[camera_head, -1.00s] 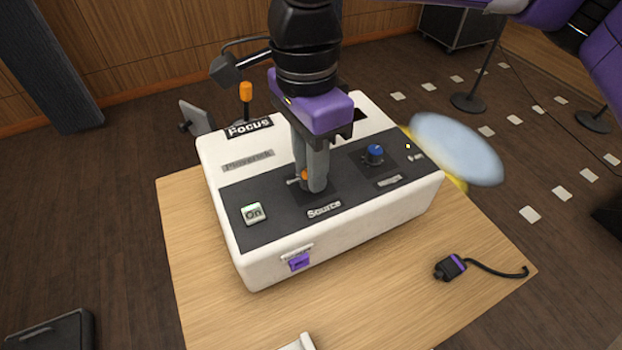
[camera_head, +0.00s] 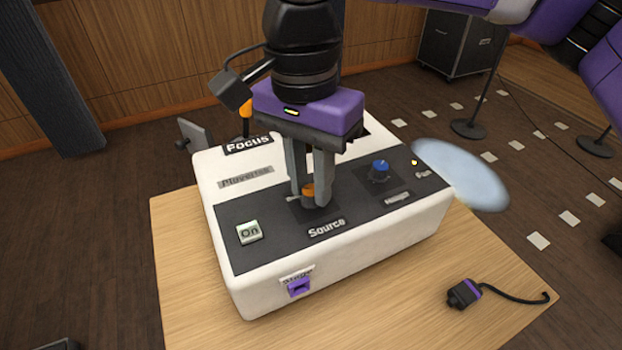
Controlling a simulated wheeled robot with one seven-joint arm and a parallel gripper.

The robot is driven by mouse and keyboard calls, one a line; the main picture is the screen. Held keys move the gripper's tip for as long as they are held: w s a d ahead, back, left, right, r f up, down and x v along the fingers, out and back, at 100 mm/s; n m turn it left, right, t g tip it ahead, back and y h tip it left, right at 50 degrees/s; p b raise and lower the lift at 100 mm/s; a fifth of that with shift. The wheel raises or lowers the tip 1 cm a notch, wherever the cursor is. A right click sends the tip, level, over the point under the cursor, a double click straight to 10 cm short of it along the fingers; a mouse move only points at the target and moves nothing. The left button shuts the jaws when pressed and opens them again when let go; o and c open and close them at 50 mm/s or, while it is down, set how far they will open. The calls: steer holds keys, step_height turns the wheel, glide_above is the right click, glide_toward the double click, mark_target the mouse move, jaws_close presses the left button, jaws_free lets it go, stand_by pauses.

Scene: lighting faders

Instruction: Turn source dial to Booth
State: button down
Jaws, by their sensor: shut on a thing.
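The source dial (camera_head: 308,191) has an orange top and sits behind the "Source" label (camera_head: 326,228) on the dark panel of a white console (camera_head: 345,255). My gripper (camera_head: 308,195) points down from above with a finger on each side of the dial. It is shut on the dial. The fingers hide part of the dial and its surroundings. No "Booth" marking can be read in this view.
A blue knob (camera_head: 380,167) stands right of the dial, and an "On" button (camera_head: 249,232) lies to the left. An orange-topped lever (camera_head: 245,112) is behind the "Focus" label (camera_head: 248,145). A purple port (camera_head: 300,287) is on the front. A plug with cable (camera_head: 464,293) lies on the wooden table (camera_head: 400,310).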

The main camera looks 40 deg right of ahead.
mark_target(308, 186)
steer(key=c, duration=1.2)
jaws_free()
steer(key=shift+c, duration=0.2)
steer(key=shift+w+a+r+p, duration=0.1)
steer(key=shift+r+p, duration=0.25)
steer(key=shift+r, duration=1.6)
steer(key=shift+w+r+p, duration=0.1)
steer(key=shift+r+p, duration=0.2)
steer(key=shift+r, duration=1.65)
